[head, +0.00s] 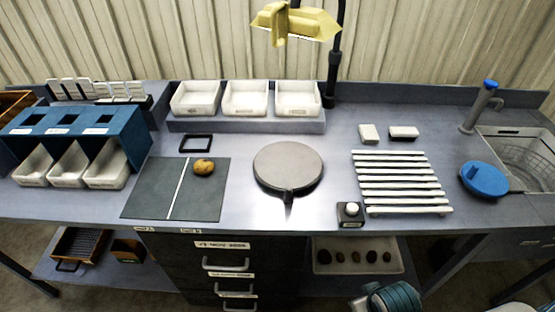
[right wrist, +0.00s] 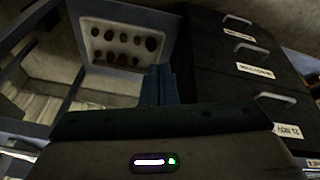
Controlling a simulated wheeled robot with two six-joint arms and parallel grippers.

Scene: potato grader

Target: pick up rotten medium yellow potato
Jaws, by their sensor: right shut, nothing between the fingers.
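A yellow potato (head: 203,167) with brownish patches lies on the dark grey mat (head: 150,190), in the part right of the white line, near its back edge. Nothing is holding it. In the right wrist view my right gripper (right wrist: 158,84) is shut and empty, its dark blue fingers together. It is low, beside the drawer cabinet (right wrist: 228,60) and apart from the potato on the bench. My left gripper is not in view.
A round grey plate (head: 287,166), a white slatted rack (head: 402,182) and a small button box (head: 351,214) stand right of the mat. White bins (head: 246,112) line the back. A shelf tray (head: 322,267), also in the wrist view (right wrist: 87,40), holds several dark potatoes.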

